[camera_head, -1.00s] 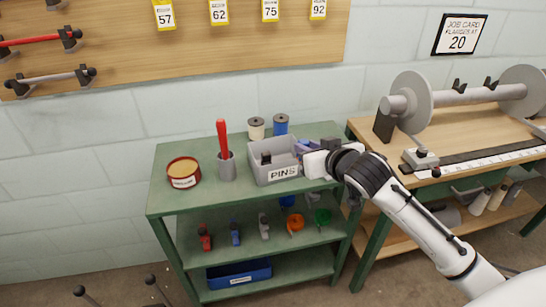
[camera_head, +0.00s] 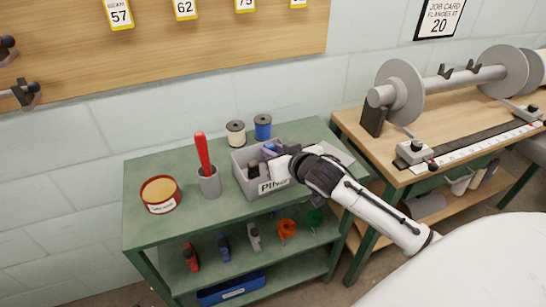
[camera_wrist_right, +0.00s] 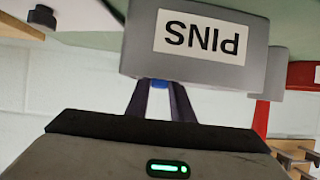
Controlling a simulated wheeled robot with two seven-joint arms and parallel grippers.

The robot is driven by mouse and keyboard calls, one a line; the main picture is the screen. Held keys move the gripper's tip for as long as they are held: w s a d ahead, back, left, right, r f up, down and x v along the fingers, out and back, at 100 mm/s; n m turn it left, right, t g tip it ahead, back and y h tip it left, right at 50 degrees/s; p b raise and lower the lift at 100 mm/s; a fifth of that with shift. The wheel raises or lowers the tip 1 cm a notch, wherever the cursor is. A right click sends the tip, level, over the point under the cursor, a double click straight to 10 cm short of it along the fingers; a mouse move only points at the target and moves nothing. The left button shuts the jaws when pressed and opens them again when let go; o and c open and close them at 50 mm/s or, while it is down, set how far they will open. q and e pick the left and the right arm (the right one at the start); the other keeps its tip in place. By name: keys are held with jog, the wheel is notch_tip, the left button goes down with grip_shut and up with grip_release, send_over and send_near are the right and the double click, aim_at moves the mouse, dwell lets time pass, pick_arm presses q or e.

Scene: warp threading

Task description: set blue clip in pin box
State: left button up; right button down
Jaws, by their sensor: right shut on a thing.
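The grey pin box (camera_head: 245,186) with its PINS label stands on the green shelf's top. Dark pieces show inside it. My right gripper (camera_head: 269,151) reaches in from the right, with its fingers over the box's back right part. In the right wrist view, the fingers (camera_wrist_right: 161,98) are shut on a small blue piece, the blue clip (camera_wrist_right: 160,84), mostly hidden behind the box wall from this side. I cannot tell whether the clip touches the box floor. The box label (camera_wrist_right: 202,38) appears upside down there. My left gripper is out of view.
A red-handled tool stands in a grey cup (camera_head: 209,183) left of the box, beside a round tin (camera_head: 161,194). Red, blue (camera_head: 223,246) and grey tools lie on the lower shelf. A bench stands at right.

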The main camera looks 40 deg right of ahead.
jog(key=shift+f, duration=1)
jog(key=c, duration=1.8)
grip_release()
jog(key=shift+r, duration=0.15)
jog(key=v, duration=1.2)
jog(key=s+a+f+n+g+y, duration=0.1)
jog(key=s+a+f, duration=0.4)
jog(key=f, duration=0.3)
jog(key=s+a+f+n+g+y, duration=0.1)
jog(key=s+a+f, duration=0.5)
jog(key=f, duration=0.2)
jog(key=s+a+f+n+g+y, duration=0.1)
jog(key=s+a+f+g+y, duration=0.1)
jog(key=s+a+f, duration=0.4)
jog(key=shift+s+a+f+n+p, duration=0.1)
jog(key=shift+s+f+n+p, duration=0.05)
jog(key=shift+f, duration=0.65)
jog(key=shift+s+f+n+p, duration=0.15)
jog(key=shift+f, duration=0.6)
